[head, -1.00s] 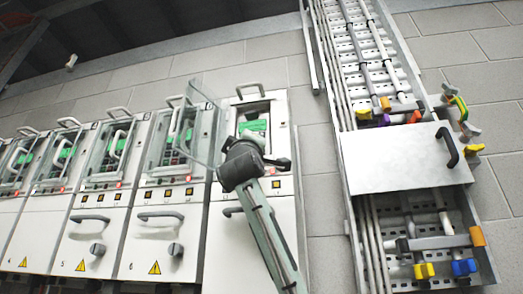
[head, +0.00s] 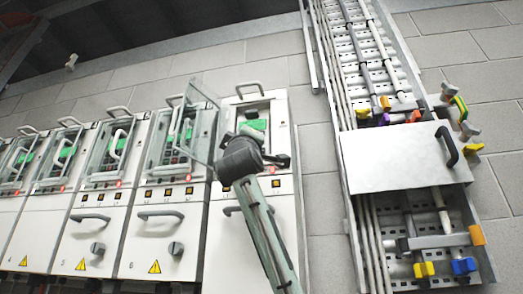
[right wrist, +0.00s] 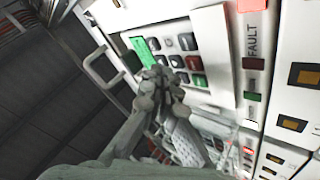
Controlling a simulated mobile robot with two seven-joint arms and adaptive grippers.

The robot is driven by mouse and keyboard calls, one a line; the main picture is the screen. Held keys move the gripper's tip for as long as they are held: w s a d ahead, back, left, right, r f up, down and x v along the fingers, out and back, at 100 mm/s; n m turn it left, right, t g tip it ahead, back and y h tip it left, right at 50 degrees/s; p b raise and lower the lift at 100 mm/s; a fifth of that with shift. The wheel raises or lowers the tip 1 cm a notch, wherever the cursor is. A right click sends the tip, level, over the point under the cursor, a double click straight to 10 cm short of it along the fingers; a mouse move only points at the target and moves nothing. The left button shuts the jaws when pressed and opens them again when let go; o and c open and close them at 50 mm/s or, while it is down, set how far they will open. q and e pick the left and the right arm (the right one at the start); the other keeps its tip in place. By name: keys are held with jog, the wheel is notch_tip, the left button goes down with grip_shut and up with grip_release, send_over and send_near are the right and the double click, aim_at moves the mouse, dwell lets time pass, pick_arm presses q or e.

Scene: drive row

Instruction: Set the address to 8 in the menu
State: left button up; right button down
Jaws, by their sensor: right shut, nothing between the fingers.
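The rightmost drive cabinet has a keypad panel with a small green display (head: 253,125), partly hidden by my right wrist in the head view. The right wrist view shows that display (right wrist: 146,50) edge-on, and its text is too small to read. Beside it are rows of grey, dark and red keys (right wrist: 190,62). My left gripper is out of view.
An open clear door (head: 203,120) stands out just left of the panel. A handle (right wrist: 102,65) shows close to my gripper in the right wrist view. More drive cabinets (head: 95,235) line up to the left. A cable tray (head: 340,120) runs up the wall to the right.

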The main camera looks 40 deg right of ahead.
aim_at(259, 127)
jog(key=shift+w+d, duration=0.15)
jog(key=shift+d, duration=0.1)
jog(key=shift+w+d, duration=0.25)
dwell(0.7)
dwell(0.3)
jog(key=shift+s+a, duration=0.5)
jog(key=shift+a, duration=0.1)
jog(key=shift+s+d+r+p, duration=0.35)
jog(key=shift+s+d+r, duration=0.1)
jog(key=shift+r, duration=0.15)
jog(key=shift+s+d+r+p, duration=0.35)
jog(key=shift+s+r, duration=0.1)
jog(key=shift+r, duration=0.15)
jog(key=shift+s+d+r, duration=0.1)
jog(key=shift+s, duration=0.05)
